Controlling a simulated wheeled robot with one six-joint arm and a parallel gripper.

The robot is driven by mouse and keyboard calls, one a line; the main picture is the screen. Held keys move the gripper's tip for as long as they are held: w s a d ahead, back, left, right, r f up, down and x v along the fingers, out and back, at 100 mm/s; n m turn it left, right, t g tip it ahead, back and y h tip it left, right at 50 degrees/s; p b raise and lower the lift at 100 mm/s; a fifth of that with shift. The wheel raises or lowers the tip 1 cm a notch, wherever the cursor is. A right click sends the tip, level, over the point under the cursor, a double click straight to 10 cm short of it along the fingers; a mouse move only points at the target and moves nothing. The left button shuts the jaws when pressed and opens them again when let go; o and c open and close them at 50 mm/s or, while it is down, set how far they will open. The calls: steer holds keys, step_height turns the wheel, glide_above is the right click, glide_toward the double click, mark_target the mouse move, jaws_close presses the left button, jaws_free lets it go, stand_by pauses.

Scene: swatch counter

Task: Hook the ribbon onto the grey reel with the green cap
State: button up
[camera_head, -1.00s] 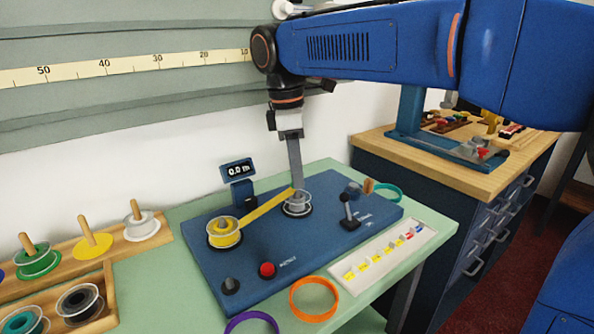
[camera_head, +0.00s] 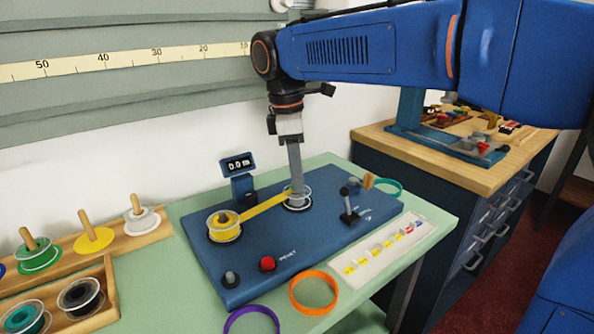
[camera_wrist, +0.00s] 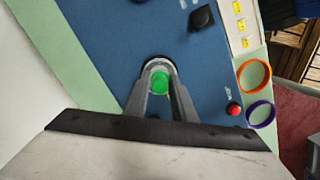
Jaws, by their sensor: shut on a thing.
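The yellow ribbon (camera_head: 262,208) runs from the yellow reel (camera_head: 224,224) on the left of the blue board to my gripper's fingertips. My gripper (camera_head: 297,192) points down at the grey reel (camera_head: 297,206) and is shut on the ribbon's end. In the wrist view my gripper (camera_wrist: 160,66) has its fingers around the green cap (camera_wrist: 160,83), with a pale rim of the grey reel (camera_wrist: 158,60) just beyond.
The blue board (camera_head: 250,265) carries a red button (camera_head: 267,264), a black knob (camera_head: 231,280) and a black lever (camera_head: 349,210). A display (camera_head: 238,164) stands behind. Orange (camera_head: 293,296) and purple rings lie in front. A white card strip (camera_head: 390,250) lies right.

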steer(key=shift+f, duration=0.25)
steer(key=o, duration=1.1)
steer(key=shift+r, duration=3.55)
